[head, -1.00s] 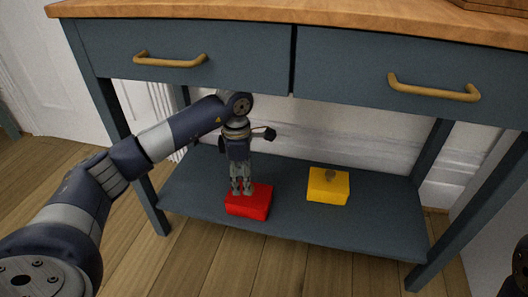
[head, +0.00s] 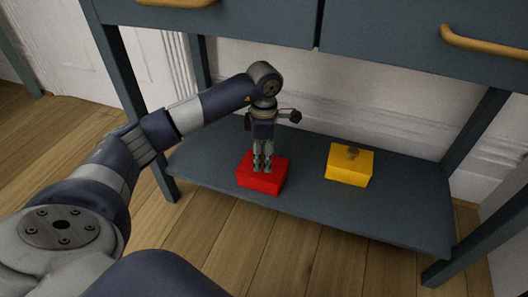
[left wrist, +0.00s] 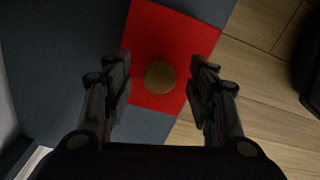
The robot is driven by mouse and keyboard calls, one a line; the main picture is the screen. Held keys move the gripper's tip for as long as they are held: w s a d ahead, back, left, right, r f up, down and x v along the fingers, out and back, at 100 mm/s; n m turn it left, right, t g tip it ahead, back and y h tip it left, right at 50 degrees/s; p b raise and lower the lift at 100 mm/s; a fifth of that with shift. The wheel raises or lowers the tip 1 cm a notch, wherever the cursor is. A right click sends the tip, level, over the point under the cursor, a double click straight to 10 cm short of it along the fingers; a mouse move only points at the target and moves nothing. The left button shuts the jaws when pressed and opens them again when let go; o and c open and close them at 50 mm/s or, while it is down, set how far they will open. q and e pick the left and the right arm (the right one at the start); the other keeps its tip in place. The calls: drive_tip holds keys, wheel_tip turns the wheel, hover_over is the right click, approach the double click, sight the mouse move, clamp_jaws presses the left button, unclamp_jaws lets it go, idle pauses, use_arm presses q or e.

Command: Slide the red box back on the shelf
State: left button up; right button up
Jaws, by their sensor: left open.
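The red box (head: 274,184) sits on the lower shelf (head: 400,215), close to its front edge. I cannot tell whether it overhangs. My left gripper (head: 262,168) points down over the box, with its fingertips at the box's top. In the left wrist view the gripper (left wrist: 161,72) is open, its fingers apart on either side of a round brown knob (left wrist: 160,77) on top of the red box (left wrist: 165,28). In the head view the fingers hide this knob. I cannot tell whether the fingers touch the box. My right gripper is not in view.
A yellow box (head: 346,173) with a knob on top stands to the right, apart from the red one. Shelf behind the red box looks clear. Table legs (head: 129,100) and the drawer fronts (head: 400,38) frame the opening.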

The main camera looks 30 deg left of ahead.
use_arm(q)
drive_tip(key=shift+c, duration=0.4)
drive_tip(key=c, duration=1)
drive_tip(key=shift+w+a+b, duration=0.35)
drive_tip(key=shift+w+a, duration=0.15)
drive_tip(key=shift+w, duration=1.45)
drive_tip(key=shift+w+a+b, duration=0.4)
drive_tip(key=shift+w+a, duration=0.05)
drive_tip(key=shift+w, duration=1.5)
drive_tip(key=shift+w+a+b, duration=0.35)
drive_tip(key=shift+w+a, duration=0.15)
drive_tip(key=shift+w, duration=1.45)
drive_tip(key=shift+c, duration=0.2)
drive_tip(key=o, duration=1.1)
